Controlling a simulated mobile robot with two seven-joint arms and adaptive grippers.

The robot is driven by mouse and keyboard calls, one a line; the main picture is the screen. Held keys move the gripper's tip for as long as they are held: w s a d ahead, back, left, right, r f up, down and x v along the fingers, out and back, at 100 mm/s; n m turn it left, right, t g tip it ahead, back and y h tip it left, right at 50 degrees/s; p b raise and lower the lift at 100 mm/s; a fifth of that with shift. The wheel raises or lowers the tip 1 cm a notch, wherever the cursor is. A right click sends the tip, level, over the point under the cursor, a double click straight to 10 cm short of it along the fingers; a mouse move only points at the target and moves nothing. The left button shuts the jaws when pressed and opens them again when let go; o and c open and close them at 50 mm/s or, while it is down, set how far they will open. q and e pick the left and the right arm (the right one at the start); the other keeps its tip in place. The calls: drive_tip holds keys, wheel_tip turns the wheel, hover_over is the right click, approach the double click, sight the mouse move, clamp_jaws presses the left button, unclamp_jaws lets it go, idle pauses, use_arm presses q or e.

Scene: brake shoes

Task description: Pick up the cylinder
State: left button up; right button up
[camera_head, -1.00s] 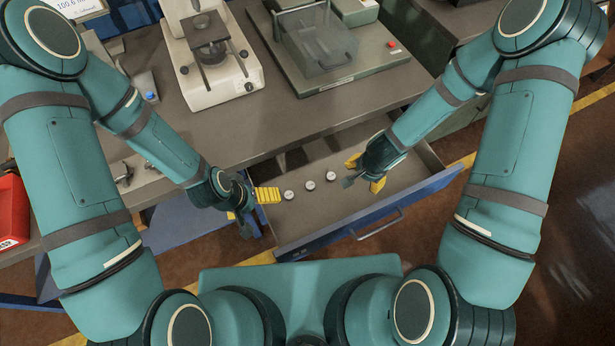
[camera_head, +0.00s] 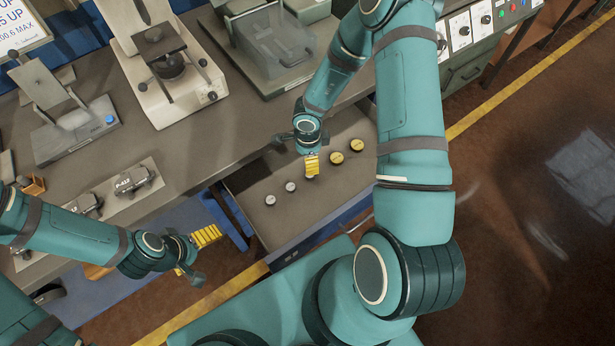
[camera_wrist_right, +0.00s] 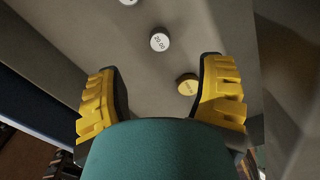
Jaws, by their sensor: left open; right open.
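Several short round cylinders stand in the open drawer in a slanted row. In the head view, white-topped ones (camera_head: 270,199) (camera_head: 291,186) are nearer the left and gold-topped ones (camera_head: 336,157) (camera_head: 357,144) further right. A white cylinder marked 20.00 (camera_wrist_right: 160,41) lies beyond the fingertips, and a gold cylinder (camera_wrist_right: 187,84) shows beside the right finger. My left gripper (camera_head: 198,254) is open and empty, left of the drawer.
The drawer (camera_head: 240,213) has raised walls around the row. The workbench (camera_head: 215,140) above holds a microscope-like stand (camera_head: 163,95), a clear-covered device (camera_head: 275,45), a grey instrument (camera_head: 78,135) and small metal fixtures (camera_head: 127,184). Floor is free at the right.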

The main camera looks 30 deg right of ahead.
wheel_tip(320, 180, down, 5)
drive_tip(key=shift+b, duration=0.85)
drive_tip(key=f+b, duration=0.2)
drive_tip(key=f, duration=0.1)
drive_tip(key=f+b, duration=0.1)
drive_tip(key=f, duration=0.1)
drive_tip(key=shift+s+d+f, duration=0.1)
drive_tip(key=shift+s+d, duration=0.05)
drive_tip(key=shift+d, duration=0.15)
clamp_jaws()
